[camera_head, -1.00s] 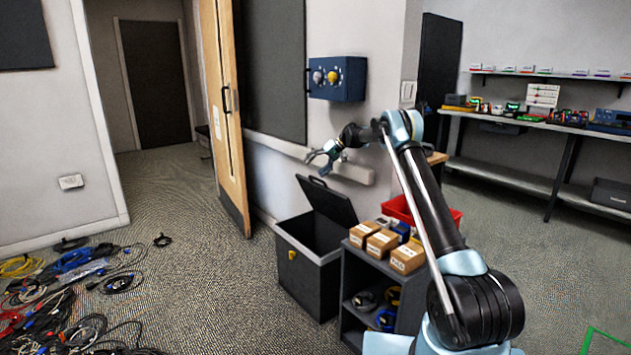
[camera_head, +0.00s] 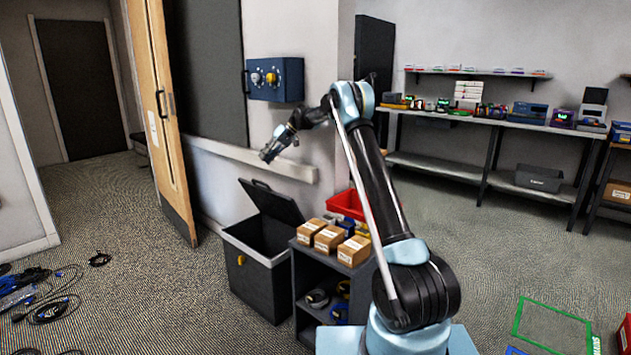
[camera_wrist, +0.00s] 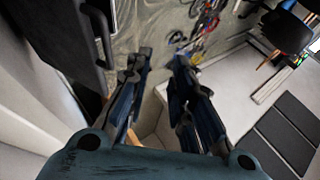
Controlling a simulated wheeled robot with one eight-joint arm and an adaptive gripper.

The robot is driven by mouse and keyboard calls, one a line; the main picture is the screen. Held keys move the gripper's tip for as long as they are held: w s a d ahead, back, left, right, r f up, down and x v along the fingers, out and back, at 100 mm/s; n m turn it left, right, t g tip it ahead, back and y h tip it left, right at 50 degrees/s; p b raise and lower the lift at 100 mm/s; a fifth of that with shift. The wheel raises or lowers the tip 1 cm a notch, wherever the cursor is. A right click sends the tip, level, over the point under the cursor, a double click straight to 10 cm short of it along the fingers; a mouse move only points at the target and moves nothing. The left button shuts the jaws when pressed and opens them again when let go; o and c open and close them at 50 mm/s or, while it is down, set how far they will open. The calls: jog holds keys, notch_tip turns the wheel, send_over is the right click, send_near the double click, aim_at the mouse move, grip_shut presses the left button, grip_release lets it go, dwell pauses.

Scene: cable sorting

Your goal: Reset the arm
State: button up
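My arm reaches up and to the left from the lower right of the head view. My gripper (camera_head: 267,155) hangs in the air in front of the wall, below the blue wall box and above the black bin. In the wrist view its two dark fingers (camera_wrist: 160,64) stand apart with a clear gap between them. Nothing is held between them. The floor shows through the gap.
An open black bin (camera_head: 258,275) stands below my gripper. Beside it is a dark shelf unit (camera_head: 306,264) with cartons (camera_head: 328,239) and a red tray (camera_head: 345,204). A blue wall box (camera_head: 289,92) is above. Cables (camera_head: 45,310) lie on the floor at left.

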jog(key=s+d+r+m+t+h, duration=0.2)
jog(key=s+d+r, duration=0.7)
jog(key=s+d, duration=0.4)
jog(key=s+d+r+m+t+h, duration=0.1)
jog(key=s+d+r+m+h, duration=0.1)
jog(key=s+d, duration=1.25)
jog(key=s+d+f+h, duration=0.1)
jog(key=s+d+f, duration=0.15)
jog(key=s, duration=0.45)
jog(key=s+d+f+m+t, duration=0.1)
jog(key=s+d+f, duration=0.15)
jog(key=s, duration=0.35)
jog(key=s+d+f+h, duration=0.1)
jog(key=s+d+f, duration=0.1)
jog(key=s+d, duration=0.35)
jog(key=s+d+f+m+h, duration=0.1)
jog(key=s+d+f, duration=0.1)
jog(key=s+f, duration=0.5)
jog(key=s+d+f+m+h, duration=0.1)
jog(key=s+d+f, duration=0.2)
jog(key=s+f, duration=0.4)
jog(key=s, duration=0.3)
jog(key=shift+s+d+t, duration=0.3)
jog(key=shift+d, duration=0.05)
jog(key=shift+f, duration=0.1)
jog(key=shift+w+f, duration=0.2)
jog(key=shift+w, duration=0.3)
